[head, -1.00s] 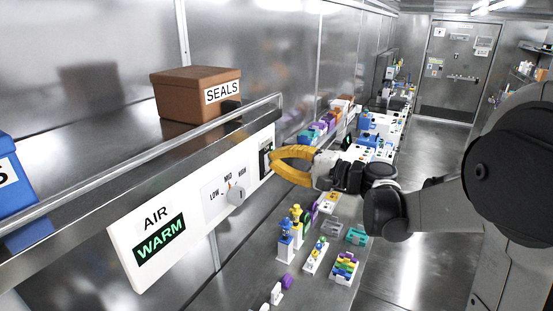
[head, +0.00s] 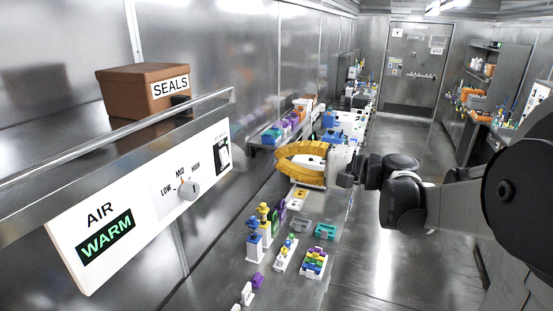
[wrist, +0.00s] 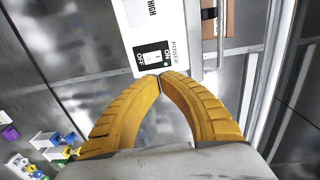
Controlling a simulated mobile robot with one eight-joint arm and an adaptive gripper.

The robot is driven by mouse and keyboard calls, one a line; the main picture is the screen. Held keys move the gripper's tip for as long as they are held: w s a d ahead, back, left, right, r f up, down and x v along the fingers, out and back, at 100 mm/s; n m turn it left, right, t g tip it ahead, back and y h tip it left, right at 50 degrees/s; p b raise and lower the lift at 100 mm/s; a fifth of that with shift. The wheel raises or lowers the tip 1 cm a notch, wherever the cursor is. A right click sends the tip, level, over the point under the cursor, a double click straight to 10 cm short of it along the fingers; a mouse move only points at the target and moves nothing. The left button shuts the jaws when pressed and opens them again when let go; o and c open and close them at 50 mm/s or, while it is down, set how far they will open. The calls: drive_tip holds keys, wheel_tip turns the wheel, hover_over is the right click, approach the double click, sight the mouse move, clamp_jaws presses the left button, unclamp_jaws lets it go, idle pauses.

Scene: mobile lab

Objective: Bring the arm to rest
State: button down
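My gripper (head: 277,158) has yellow ribbed fingers. In the wrist view its fingertips (wrist: 160,76) meet with nothing between them. In the head view it is held out in front of the white control panel (head: 140,210), with a gap to the panel's right end. The power switch (head: 222,154) is at that end. The wrist view shows the switch (wrist: 152,58) with ON and OFF marks just beyond the fingertips. My arm reaches in from the right of the head view.
A brown SEALS box (head: 130,92) stands on the shelf above the panel. The panel has a knob (head: 189,189) and a lit WARM sign (head: 105,237). Small coloured parts (head: 314,262) stand on the bench below. The aisle floor (head: 400,190) is clear.

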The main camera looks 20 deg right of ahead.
drive_tip(key=s+a+f+n+g+h+b, duration=0.1)
drive_tip(key=s+a+f+g+h+b, duration=0.15)
drive_tip(key=f+b, duration=0.5)
drive_tip(key=s+a+f+n+g+h+b, duration=0.1)
drive_tip(key=s+a+f+b, duration=0.25)
drive_tip(key=f, duration=0.65)
drive_tip(key=s+a+f+n+g+h+b, duration=0.1)
drive_tip(key=s+a+f+b, duration=0.1)
drive_tip(key=a+f+b, duration=0.5)
drive_tip(key=s+d+f+n+h+b, duration=0.2)
drive_tip(key=f+b, duration=0.3)
drive_tip(key=f, duration=0.4)
drive_tip(key=s+d+f+n+h+b, duration=0.2)
drive_tip(key=s+f+b, duration=0.3)
drive_tip(key=f, duration=0.4)
drive_tip(key=s+d+f+n+h+b, duration=0.2)
drive_tip(key=f+b, duration=0.4)
drive_tip(key=f, duration=0.3)
drive_tip(key=shift+s+d+f+g+h+b, duration=0.3)
drive_tip(key=shift+s+d+h, duration=0.3)
drive_tip(key=shift+s+h, duration=0.5)
